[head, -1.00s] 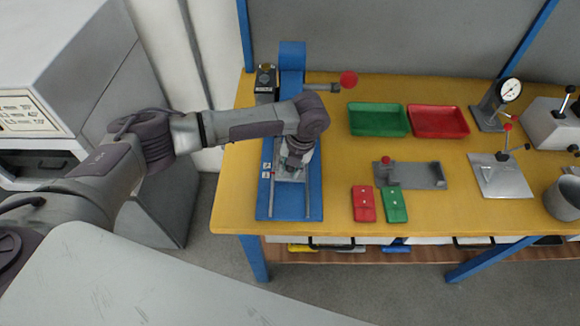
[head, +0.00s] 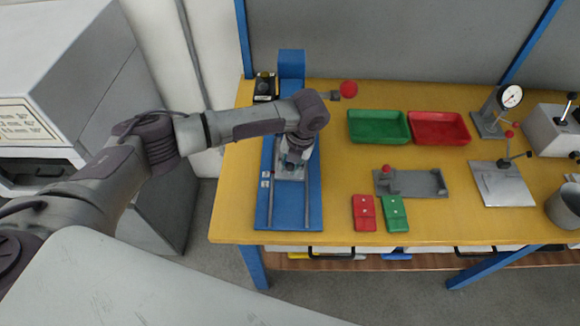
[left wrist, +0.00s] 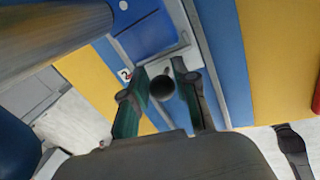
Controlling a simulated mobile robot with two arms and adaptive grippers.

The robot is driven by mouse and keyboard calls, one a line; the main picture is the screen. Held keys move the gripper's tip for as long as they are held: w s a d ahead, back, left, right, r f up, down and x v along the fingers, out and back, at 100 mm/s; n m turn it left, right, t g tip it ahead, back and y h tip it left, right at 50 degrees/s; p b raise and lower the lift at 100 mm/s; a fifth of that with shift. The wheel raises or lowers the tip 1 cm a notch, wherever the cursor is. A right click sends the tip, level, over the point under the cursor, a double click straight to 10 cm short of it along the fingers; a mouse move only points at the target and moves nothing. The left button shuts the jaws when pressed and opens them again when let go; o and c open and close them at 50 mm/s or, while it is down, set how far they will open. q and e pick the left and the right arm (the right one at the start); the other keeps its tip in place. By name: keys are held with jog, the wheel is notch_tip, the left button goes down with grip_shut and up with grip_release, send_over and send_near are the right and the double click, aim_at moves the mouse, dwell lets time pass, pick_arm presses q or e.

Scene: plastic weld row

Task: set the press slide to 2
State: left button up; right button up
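The press slide is a grey carriage plate (head: 289,174) on rails over a blue base (head: 285,217), at the left end of the yellow bench. Small white number labels (head: 265,179) sit along the base's left side. My left gripper (head: 296,157) is over the carriage, pointing down, and partly hides it. In the left wrist view, its two fingers (left wrist: 162,92) stand on either side of a dark round knob (left wrist: 162,87) and appear closed on it. A label reading 2 (left wrist: 125,74) shows beside the left finger. My right gripper is out of view.
A red ball-ended lever (head: 348,89) sticks out behind the slide. Green (head: 379,142) and red (head: 439,141) trays, a grey fixture (head: 420,191) and red (head: 364,228) and green (head: 395,229) blocks lie to the right. The base's front part is clear.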

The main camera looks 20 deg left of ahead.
pick_arm(q)
jog(key=o, duration=0.3)
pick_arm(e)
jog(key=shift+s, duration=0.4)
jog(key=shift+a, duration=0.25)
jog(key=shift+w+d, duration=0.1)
pick_arm(q)
jog(key=shift+r, duration=0.3)
notch_tip(320, 180, up, 11)
jog(key=d, duration=0.2)
jog(key=shift+d, duration=0.15)
